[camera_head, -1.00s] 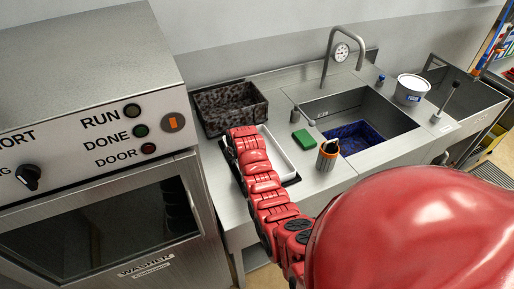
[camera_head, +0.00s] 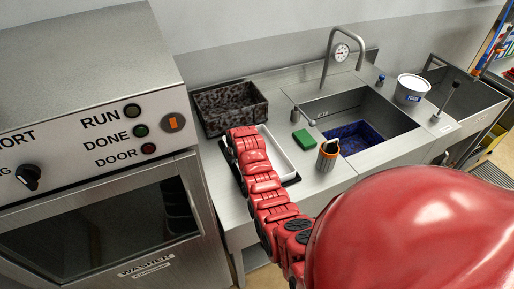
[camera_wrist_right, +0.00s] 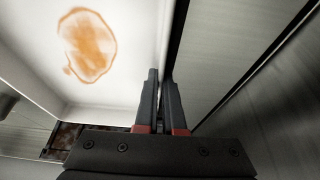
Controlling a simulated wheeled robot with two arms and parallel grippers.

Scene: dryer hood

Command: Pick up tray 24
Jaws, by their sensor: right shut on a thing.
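A white tray (camera_head: 281,148) lies on the steel counter left of the sink, on or beside something dark. My red right arm covers its left part. In the right wrist view the white tray (camera_wrist_right: 120,90) fills the upper left, with an orange-brown stain inside. My right gripper (camera_wrist_right: 161,78) is shut on the tray's edge, with one black finger on each side of the wall. No number is readable on the tray. In the head view the fingertips are hidden by the arm. My left gripper is not in view.
A dark speckled bin (camera_head: 231,107) stands just behind the tray. A green sponge (camera_head: 303,139) and an orange-rimmed cup (camera_head: 327,155) are to its right, then the sink with a blue speckled thing (camera_head: 357,137) inside. The washer (camera_head: 100,210) stands close on the left.

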